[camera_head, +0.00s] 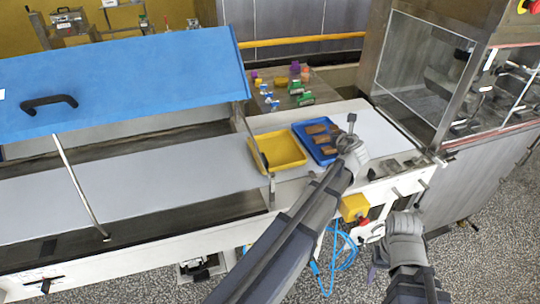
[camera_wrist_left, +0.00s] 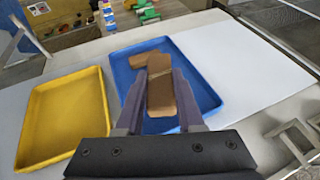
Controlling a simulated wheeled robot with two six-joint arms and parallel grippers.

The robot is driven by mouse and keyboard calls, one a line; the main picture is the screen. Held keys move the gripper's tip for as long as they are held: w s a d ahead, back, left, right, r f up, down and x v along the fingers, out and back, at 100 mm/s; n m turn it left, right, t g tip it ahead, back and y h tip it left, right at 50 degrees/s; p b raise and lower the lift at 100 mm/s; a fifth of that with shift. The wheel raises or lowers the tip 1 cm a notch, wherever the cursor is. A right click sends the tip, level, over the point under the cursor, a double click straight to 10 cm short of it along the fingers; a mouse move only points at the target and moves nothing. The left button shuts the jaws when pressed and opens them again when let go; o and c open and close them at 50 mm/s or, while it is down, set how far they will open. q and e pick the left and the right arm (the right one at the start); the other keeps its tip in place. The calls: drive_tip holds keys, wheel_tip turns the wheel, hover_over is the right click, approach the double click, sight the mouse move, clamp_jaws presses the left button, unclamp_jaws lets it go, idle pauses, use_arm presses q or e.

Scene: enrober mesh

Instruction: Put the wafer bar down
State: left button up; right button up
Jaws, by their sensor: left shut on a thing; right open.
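My left gripper (camera_head: 338,141) is over the blue tray (camera_head: 301,127). In the left wrist view its fingers are shut on a brown wafer bar (camera_wrist_left: 161,96), held above or at the tray floor; I cannot tell if it touches. More brown bars (camera_head: 316,129) lie in the tray, and one shows beyond the fingers in the left wrist view (camera_wrist_left: 138,61). The held bar overlaps others in the wrist view, and the gripper hides part of the tray. My right gripper (camera_head: 375,258) is open and empty, low at the front of the machine.
An empty yellow tray (camera_head: 283,148) stands just left of the blue tray. A white belt (camera_head: 130,185) runs left beneath a raised blue cover (camera_head: 120,80). White surface right of the blue tray (camera_wrist_left: 235,60) is clear. Several small coloured blocks (camera_head: 295,88) stand behind. A glass-sided machine (camera_head: 420,65) is at right.

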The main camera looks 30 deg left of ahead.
sight(277, 154)
use_arm(q)
drive_tip(key=s+a+n+g+y, duration=0.2)
drive_tip(key=s+a, duration=0.2)
drive_tip(key=a, duration=0.5)
drive_tip(key=s+a+n+g+y, duration=0.15)
drive_tip(key=s+a, duration=0.35)
drive_tip(key=a, duration=0.5)
drive_tip(key=shift+t, duration=0.25)
wheel_tip(277, 154, down, 9)
drive_tip(key=b, duration=0.9)
drive_tip(key=shift+w+d+f, duration=0.1)
drive_tip(key=shift+d+f, duration=0.05)
drive_tip(key=shift+f, duration=0.05)
drive_tip(key=shift+f+b, duration=0.25)
drive_tip(key=shift+b, duration=0.15)
drive_tip(key=o, duration=1)
drive_tip(key=shift+r, duration=0.15)
drive_tip(key=shift+r+p, duration=0.2)
drive_tip(key=shift+p, duration=0.1)
drive_tip(key=p+v, duration=0.4)
drive_tip(key=v, duration=0.6)
drive_tip(key=shift+d+r, duration=0.1)
drive_tip(key=shift+r, duration=0.05)
drive_tip(key=shift+v, duration=0.85)
